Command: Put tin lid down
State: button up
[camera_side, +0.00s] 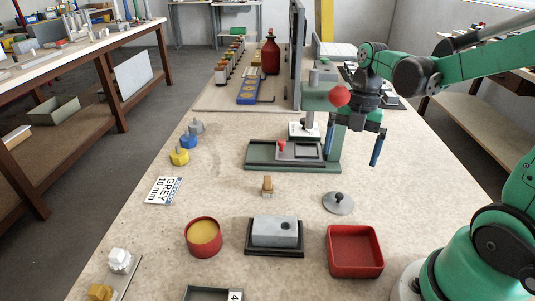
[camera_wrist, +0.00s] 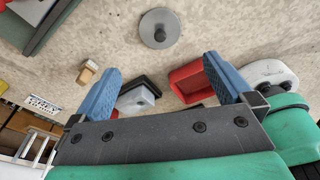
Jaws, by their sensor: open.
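The tin lid (camera_side: 338,203) is a grey round disc with a dark knob on top. It lies flat on the bench, knob up, between the green press and the red tray. It also shows at the top of the wrist view (camera_wrist: 160,28). My gripper (camera_side: 353,145) is open and empty, its two blue fingers wide apart, above the bench and apart from the lid. In the wrist view the lid is beyond the fingertips (camera_wrist: 162,63). A round red tin (camera_side: 203,238) with yellow contents stands open at front left.
A green press (camera_side: 258,153) with a red-knobbed lever stands behind the lid, close to my gripper. A grey block (camera_side: 275,231) on a dark base and a square red tray (camera_side: 353,265) are in front. A small wooden block (camera_side: 267,185) sits left of the lid.

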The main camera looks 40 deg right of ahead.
jog(key=shift+d+r, duration=0.15)
jog(key=shift+r, duration=0.75)
jog(key=a+r+m+t+h, duration=0.1)
jog(key=a+m+t, duration=0.6)
jog(key=m, duration=1.5)
jog(key=shift+w+a+r+m+t+h, duration=0.15)
jog(key=shift+w+a+m+t+h, duration=0.2)
jog(key=shift+a, duration=0.85)
